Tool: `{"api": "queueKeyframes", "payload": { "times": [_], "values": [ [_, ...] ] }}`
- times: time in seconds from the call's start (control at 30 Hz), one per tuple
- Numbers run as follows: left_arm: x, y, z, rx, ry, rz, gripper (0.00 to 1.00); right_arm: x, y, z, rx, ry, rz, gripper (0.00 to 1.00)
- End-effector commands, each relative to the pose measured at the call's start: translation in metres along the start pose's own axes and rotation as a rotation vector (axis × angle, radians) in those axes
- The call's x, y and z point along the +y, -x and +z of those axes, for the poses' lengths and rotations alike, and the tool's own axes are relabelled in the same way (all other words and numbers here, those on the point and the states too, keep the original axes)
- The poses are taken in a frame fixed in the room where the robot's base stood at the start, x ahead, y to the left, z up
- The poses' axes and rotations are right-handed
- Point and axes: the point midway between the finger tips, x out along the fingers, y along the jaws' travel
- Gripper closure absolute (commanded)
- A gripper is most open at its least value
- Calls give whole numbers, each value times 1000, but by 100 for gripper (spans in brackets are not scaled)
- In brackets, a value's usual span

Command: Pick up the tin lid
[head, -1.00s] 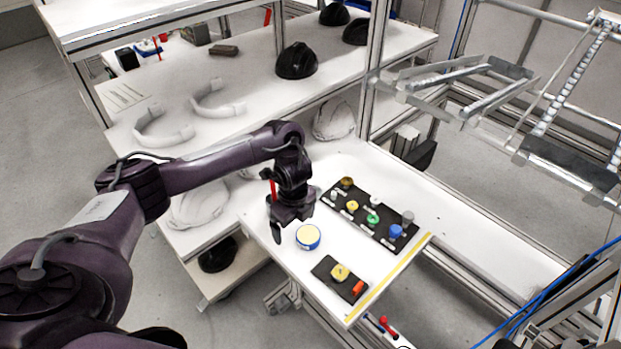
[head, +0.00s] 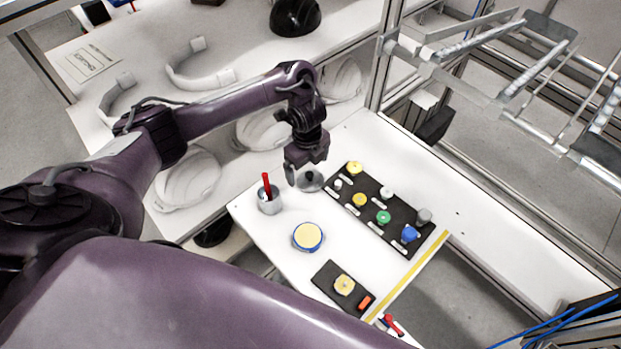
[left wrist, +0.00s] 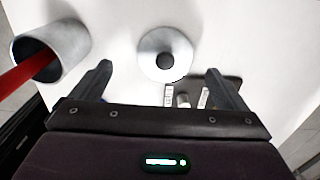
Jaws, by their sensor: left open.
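The tin lid (head: 312,184) is a round grey disc with a black knob. It lies on the white table behind the tin (head: 269,205), partly hidden by my left gripper in the head view. My left gripper (head: 305,172) is open and empty, above the lid and pointing down. In the left wrist view the whole lid (left wrist: 150,62) shows just beyond and between the open fingertips (left wrist: 158,70). The grey tin (left wrist: 72,45) with a red-handled thing in it stands left of the left finger. My right gripper is not in view.
A black board (head: 400,215) with several coloured knobs lies right of the lid. A blue-rimmed round tin with a cream top (head: 308,237) and a small black board (head: 329,283) lie nearer the front. White helmet shells (head: 188,182) sit on a shelf behind.

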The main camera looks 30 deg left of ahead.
Motion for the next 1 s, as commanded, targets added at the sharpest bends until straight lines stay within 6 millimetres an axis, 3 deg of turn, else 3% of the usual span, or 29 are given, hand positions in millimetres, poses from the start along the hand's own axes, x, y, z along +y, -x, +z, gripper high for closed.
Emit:
{"api": "queueKeyframes", "payload": {
  "times": [0.13,0.3,0.43,0.57,0.93,1.0],
  "values": [
    [-3,-27,-7,5,3,3,5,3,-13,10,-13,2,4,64],
    [-3,-41,-5,1,3,1,5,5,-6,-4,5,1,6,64],
    [-4,-45,-5,1,1,-1,5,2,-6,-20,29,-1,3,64],
    [-4,-45,-5,1,1,-1,5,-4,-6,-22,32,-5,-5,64],
    [-4,-44,-5,1,1,-1,52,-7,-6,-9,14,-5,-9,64],
    [-4,-44,-5,1,1,-1,52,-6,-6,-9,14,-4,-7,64]
  ]
}}
